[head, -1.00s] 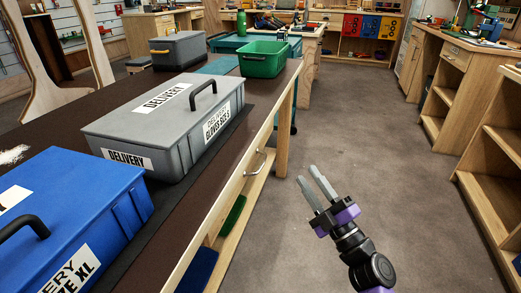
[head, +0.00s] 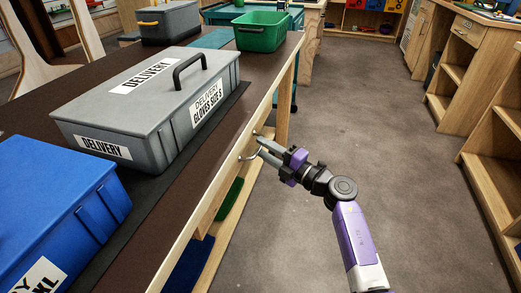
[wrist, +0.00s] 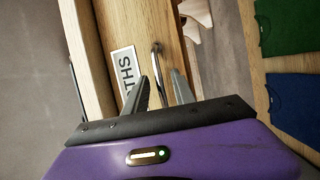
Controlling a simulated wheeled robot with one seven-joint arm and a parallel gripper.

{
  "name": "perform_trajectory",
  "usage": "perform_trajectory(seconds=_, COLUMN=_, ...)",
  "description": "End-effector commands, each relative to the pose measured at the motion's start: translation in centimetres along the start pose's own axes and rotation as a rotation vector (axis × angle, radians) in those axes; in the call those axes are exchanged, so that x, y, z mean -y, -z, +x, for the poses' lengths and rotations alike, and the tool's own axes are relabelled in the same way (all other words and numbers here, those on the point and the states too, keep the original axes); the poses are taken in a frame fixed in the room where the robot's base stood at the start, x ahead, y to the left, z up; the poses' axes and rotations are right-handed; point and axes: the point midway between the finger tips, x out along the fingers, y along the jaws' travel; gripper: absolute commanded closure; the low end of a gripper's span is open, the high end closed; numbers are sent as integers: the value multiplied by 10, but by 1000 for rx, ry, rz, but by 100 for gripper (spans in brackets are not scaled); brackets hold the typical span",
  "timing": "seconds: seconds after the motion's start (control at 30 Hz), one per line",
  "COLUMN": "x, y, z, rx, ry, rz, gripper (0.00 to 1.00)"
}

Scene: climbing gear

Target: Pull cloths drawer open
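The cloths drawer (head: 232,172) sits under the edge of the dark-topped table and looks shut. In the wrist view its wooden front (wrist: 138,25) carries a white label (wrist: 124,78) of which "THS" can be read. Its curved metal handle (head: 247,157) also shows in the wrist view (wrist: 156,58). My gripper (head: 261,147) is at the handle, pointing toward the drawer front. In the wrist view its two grey fingers (wrist: 162,90) are apart, with the handle lying between their tips. Contact with the handle cannot be made out.
A grey delivery box (head: 150,95), a blue box (head: 55,215) and a green bin (head: 262,30) stand on the table (head: 190,175). The floor (head: 360,110) to the right is clear.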

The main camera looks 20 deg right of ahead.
Motion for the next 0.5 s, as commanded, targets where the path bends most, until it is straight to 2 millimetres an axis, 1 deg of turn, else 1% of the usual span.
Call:
perform_trajectory(seconds=0.03, x=2, y=0, z=6, rx=-2, ry=-1, rz=-1, gripper=69)
perform_trajectory(seconds=0.13, x=1, y=0, z=13, rx=-1, ry=-1, rz=0, gripper=69)
perform_trajectory(seconds=0.47, x=0, y=0, z=16, rx=1, ry=-1, rz=0, gripper=69)
perform_trajectory(seconds=0.5, x=0, y=0, z=16, rx=1, ry=-1, rz=0, gripper=77)
